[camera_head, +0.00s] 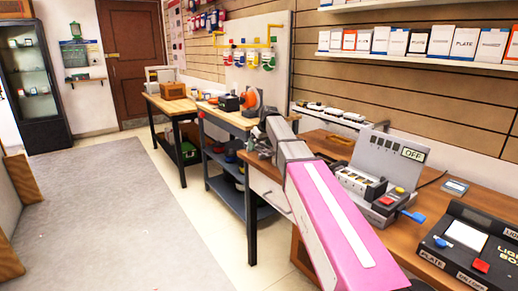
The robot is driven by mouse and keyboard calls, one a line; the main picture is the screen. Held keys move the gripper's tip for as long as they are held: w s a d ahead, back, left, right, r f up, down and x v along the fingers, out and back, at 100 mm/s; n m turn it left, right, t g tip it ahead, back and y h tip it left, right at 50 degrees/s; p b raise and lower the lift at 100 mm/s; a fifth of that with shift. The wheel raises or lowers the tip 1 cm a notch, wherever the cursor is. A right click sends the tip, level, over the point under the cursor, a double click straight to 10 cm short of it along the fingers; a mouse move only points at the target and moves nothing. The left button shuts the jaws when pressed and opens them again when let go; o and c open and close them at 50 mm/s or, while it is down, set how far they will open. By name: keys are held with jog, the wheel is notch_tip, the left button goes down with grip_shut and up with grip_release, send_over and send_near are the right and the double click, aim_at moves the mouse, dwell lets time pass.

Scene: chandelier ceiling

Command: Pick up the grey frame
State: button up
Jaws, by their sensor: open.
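I cannot pick out the grey frame with certainty. A grey upright panel with an "OFF" label (386,158) stands on the right-hand wooden workbench, behind a block with sockets. My pink and grey arm reaches from the bottom edge over this bench. My gripper (257,148) is at its far end, small and partly hidden by the arm, near the bench's far left end. It is open. I see nothing clearly between its fingers. The arm hides part of the bench top.
A black light box (470,245) and a red-and-blue control (395,202) stand at the right. Beyond my gripper is a bench with blue legs (237,120) holding tools. Boxes line a wall shelf (440,59). The grey floor mat (100,220) at left is clear.

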jog(key=c, duration=1)
jog(key=shift+r, duration=0.1)
jog(key=shift+r, duration=0.5)
jog(key=s+a+r, duration=0.2)
jog(key=a+r, duration=0.1)
jog(key=s+a+r, duration=0.2)
jog(key=a+r, duration=0.1)
jog(key=s+a+r, duration=0.2)
jog(key=a+r, duration=0.1)
jog(key=r, duration=0.1)
jog(key=shift+s+a, duration=0.25)
jog(key=shift+s, duration=0.15)
